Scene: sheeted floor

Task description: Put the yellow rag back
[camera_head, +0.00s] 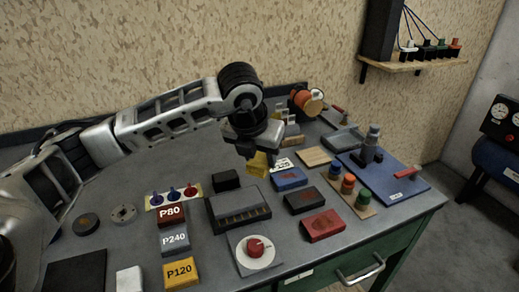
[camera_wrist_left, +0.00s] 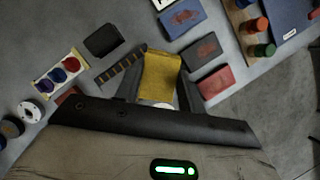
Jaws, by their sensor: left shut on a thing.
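The yellow rag (camera_head: 259,164) hangs in my left gripper (camera_head: 254,148) above the grey workbench, near its middle. In the left wrist view the rag (camera_wrist_left: 161,75) shows as a folded yellow piece between the two dark fingers (camera_wrist_left: 160,88), which are shut on it. A row of folded cloths lies below and to the right: a blue one (camera_head: 289,179), a black one (camera_head: 305,201) and a red one (camera_head: 323,226). My right gripper is not in view.
A black slotted tray (camera_head: 238,221) and a small black block (camera_head: 226,180) stand below the gripper. Sanding blocks (camera_head: 172,214) and a white dial with a red knob (camera_head: 255,251) lie nearer. A tan board (camera_head: 314,156) and a blue plate (camera_head: 404,188) are rightward.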

